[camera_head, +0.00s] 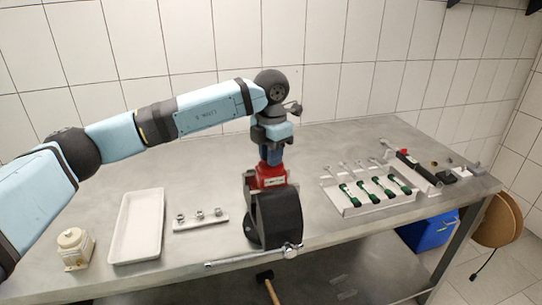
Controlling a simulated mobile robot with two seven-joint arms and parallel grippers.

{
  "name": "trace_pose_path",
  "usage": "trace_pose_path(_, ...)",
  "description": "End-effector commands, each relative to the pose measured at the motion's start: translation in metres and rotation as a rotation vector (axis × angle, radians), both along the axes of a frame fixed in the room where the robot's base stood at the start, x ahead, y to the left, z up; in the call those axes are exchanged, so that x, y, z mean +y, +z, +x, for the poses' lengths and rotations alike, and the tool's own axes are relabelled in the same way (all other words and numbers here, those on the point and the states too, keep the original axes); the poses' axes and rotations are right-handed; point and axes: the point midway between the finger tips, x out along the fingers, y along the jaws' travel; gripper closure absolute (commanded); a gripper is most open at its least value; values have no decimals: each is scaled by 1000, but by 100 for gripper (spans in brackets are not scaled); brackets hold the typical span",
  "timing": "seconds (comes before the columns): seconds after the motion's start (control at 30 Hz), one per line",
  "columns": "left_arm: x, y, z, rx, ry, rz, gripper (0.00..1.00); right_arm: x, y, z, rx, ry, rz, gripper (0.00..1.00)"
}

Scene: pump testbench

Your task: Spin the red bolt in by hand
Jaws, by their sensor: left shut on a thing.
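My left gripper (271,146) points straight down from the end of its arm, over the middle of the bench. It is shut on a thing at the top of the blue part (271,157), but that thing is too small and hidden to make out. The red body rests on a black stand (273,215) near the bench's front edge. I cannot pick out the red bolt apart from these parts. My right gripper is not in view.
A white tray (118,228) lies empty to the left, next to a cream jar (73,248) and a small rack (202,226) with metal pieces. A torque wrench (245,258) lies along the front edge. A tray (344,210) of green-handled tools is to the right.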

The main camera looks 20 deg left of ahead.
Motion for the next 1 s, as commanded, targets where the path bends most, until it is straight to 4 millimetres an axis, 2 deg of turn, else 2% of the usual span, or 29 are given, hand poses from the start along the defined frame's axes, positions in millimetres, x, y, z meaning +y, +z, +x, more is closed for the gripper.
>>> trace_pose_path(0.37, 0, 1, 0, -1, -3, -1, 100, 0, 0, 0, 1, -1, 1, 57)
trace_pose_path(0.4, 0, 1, 0, -1, -3, 0, 74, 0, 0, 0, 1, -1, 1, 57)
trace_pose_path(0.5, 0, 0, 0, -1, -3, -1, 54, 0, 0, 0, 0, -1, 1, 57)
trace_pose_path(0.83, 0, 4, 0, -1, -2, 0, 54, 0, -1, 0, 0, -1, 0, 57)
trace_pose_path(1.0, 0, 27, 1, -4, -2, 0, 54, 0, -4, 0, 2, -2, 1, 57)
